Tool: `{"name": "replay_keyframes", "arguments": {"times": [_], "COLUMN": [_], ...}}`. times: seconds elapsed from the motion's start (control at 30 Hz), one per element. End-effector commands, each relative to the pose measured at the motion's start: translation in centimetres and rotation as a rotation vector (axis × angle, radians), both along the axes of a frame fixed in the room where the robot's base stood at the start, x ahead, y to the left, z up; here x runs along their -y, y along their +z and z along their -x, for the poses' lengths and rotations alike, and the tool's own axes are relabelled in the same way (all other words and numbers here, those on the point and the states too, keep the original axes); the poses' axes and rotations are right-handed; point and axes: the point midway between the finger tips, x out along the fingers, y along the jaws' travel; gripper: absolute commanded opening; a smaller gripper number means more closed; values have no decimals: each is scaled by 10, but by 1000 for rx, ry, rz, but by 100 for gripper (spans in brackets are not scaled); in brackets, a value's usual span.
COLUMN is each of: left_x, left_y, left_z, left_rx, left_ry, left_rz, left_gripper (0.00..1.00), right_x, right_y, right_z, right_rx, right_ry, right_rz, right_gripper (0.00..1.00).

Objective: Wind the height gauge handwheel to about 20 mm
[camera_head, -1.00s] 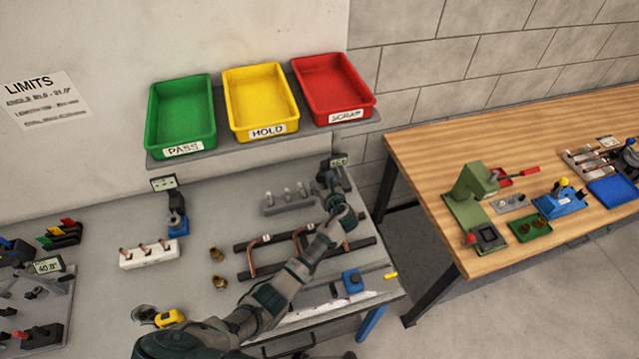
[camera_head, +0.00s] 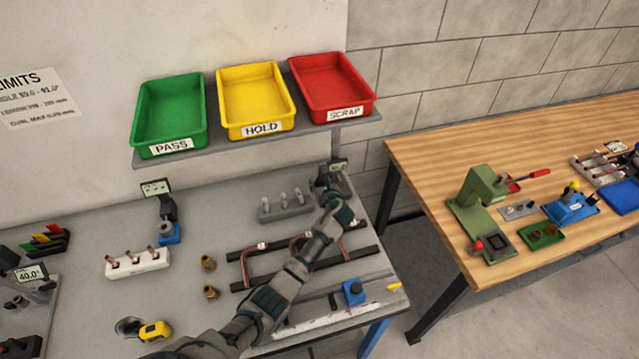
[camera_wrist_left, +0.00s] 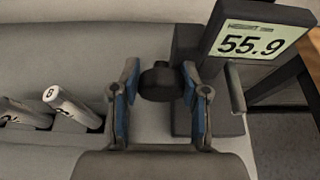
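The height gauge (camera_head: 323,180) stands at the back right of the grey bench, below the red tray. Its display (camera_wrist_left: 258,45) reads 55.9 in the left wrist view. The dark round handwheel (camera_wrist_left: 160,82) sits left of the gauge column in that view. My left gripper (camera_wrist_left: 160,76) has one finger on each side of the handwheel, and the fingertips appear to touch it. In the head view my left gripper (camera_head: 332,196) is at the gauge and hides the handwheel. My right gripper is in neither view.
A grey block with upright pins (camera_head: 285,206) stands just left of the gauge. Copper tubes on dark rails (camera_head: 300,262) lie under my left arm. The shelf (camera_head: 235,146) with green, yellow and red trays hangs above. A wooden table (camera_head: 480,150) is to the right.

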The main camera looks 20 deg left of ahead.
Motion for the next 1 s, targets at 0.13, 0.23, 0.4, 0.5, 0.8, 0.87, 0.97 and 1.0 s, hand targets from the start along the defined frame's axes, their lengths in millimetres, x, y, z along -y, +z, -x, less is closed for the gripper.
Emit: {"name": "replay_keyframes", "arguments": {"times": [0.13,0.23,0.4,0.5,0.8,0.87,0.97,1.0], "left_x": [0,0,0,0,-2,-2,-2,-2], "left_y": [0,-1,0,1,0,0,-2,-2], "left_z": [0,1,1,1,2,2,3,3], "left_rx": [-1,0,16,38,153,179,219,235], "left_ry": [3,1,0,0,3,3,3,3], "left_rz": [0,2,27,62,234,272,332,355], "left_gripper": [8,8,8,8,7,7,7,7], "right_x": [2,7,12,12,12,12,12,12], "right_y": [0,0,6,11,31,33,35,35], "right_z": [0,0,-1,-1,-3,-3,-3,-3], "right_rx": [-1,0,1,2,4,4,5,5], "right_ry": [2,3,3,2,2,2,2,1], "right_rz": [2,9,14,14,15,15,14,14], "right_gripper": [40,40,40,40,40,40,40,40]}}
